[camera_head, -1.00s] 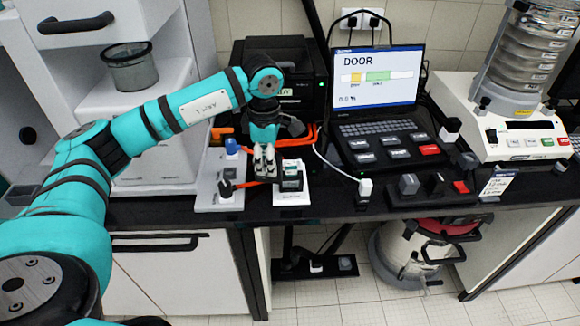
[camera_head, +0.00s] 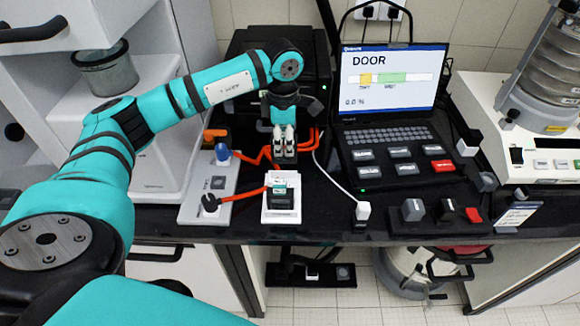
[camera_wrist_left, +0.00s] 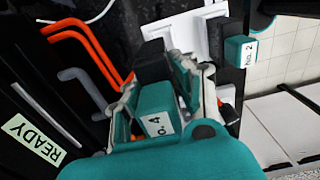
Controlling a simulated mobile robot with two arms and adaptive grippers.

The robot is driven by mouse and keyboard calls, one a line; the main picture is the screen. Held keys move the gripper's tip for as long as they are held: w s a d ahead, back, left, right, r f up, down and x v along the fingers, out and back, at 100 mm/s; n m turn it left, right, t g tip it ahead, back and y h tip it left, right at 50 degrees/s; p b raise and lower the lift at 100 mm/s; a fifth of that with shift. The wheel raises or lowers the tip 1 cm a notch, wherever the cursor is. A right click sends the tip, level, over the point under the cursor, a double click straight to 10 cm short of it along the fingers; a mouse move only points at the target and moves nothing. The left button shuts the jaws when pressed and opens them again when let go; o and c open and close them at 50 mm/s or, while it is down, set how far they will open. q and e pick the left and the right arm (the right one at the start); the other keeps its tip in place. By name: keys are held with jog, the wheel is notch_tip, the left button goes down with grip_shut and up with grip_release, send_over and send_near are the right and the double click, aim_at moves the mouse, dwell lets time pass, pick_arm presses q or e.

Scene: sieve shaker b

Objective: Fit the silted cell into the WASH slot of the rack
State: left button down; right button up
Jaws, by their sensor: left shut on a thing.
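My left gripper (camera_head: 284,152) is shut on a dark cell with a teal end, which reads "No. 4" in the left wrist view (camera_wrist_left: 157,122). The fingers (camera_wrist_left: 165,95) are on both sides of it. The gripper is behind a small white stand (camera_head: 281,216), above the black bench. A second cell (camera_head: 281,193), dark with a teal label, sits in that stand; its teal end reads "No. 2" in the wrist view (camera_wrist_left: 240,50). I cannot tell which cell is silted, and no WASH mark is readable. My right gripper is not in view.
Orange hoses or rails (camera_head: 262,157) run close to the gripper. A white panel with plugs (camera_head: 207,195) lies left of the stand. A black machine (camera_head: 245,95), tagged "READY" in the wrist view (camera_wrist_left: 35,138), stands behind. A laptop (camera_head: 390,100) and a sieve shaker (camera_head: 545,150) stand right.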

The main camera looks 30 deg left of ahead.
aim_at(281, 161)
pick_arm(q)
jog(key=f, duration=0.1)
jog(key=s+f+p, duration=0.1)
jog(key=shift+s+f, duration=0.1)
jog(key=shift+f, duration=0.2)
jog(key=f, duration=0.2)
jog(key=shift+s+f+p, duration=0.2)
jog(key=shift+f+p, duration=0.1)
jog(key=shift+p, duration=0.1)
jog(key=shift+w+f+p, duration=0.15)
jog(key=shift+f, duration=0.45)
jog(key=shift+w+f+p, duration=0.15)
jog(key=shift+f, duration=0.4)
jog(key=shift+s+f, duration=0.1)
jog(key=shift+f, duration=0.1)
jog(key=c, duration=1.5)
grip_release()
jog(key=shift+f, duration=0.1)
jog(key=o, duration=0.4)
jog(key=shift+o, duration=0.3)
jog(key=shift+r, duration=0.5)
notch_tip(281, 161, up, 11)
jog(key=b, duration=0.3)
jog(key=shift+f, duration=0.2)
jog(key=shift+r, duration=0.45)
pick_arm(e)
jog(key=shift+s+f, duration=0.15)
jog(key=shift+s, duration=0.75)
